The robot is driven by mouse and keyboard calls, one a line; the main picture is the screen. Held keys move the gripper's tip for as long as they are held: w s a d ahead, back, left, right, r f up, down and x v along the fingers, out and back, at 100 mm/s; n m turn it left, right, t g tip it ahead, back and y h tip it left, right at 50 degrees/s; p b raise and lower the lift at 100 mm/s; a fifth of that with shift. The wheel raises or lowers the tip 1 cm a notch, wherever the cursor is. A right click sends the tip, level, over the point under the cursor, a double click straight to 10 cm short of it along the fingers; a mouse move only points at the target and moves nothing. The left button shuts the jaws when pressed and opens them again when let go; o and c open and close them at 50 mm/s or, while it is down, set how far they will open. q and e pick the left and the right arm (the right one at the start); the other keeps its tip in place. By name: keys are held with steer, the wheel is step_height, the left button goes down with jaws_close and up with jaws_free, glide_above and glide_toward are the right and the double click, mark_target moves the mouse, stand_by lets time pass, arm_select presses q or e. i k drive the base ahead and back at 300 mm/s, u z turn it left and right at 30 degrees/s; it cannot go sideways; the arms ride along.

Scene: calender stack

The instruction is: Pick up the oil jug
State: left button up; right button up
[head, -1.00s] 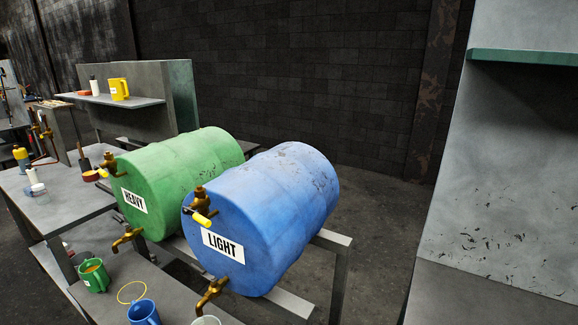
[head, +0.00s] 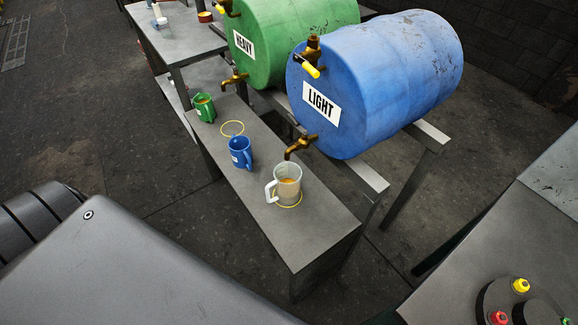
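A translucent jug (head: 287,184) with a white handle on its left and amber liquid inside stands upright on the low grey bench (head: 307,232), below the brass tap of the blue LIGHT drum (head: 385,75). A yellow ring shows around its base. A blue jug (head: 240,153) stands behind it to the left. The task's name fits more than one jug. Neither of my grippers is in view.
An empty yellow ring (head: 232,128) lies on the bench between the green and blue jugs. A panel with red and yellow buttons (head: 520,286) is at the lower right. A grey table (head: 180,40) stands at the back left. Open floor (head: 130,150) lies left of the bench.

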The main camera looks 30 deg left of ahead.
mark_target(282, 187)
steer(key=u, duration=1.35)
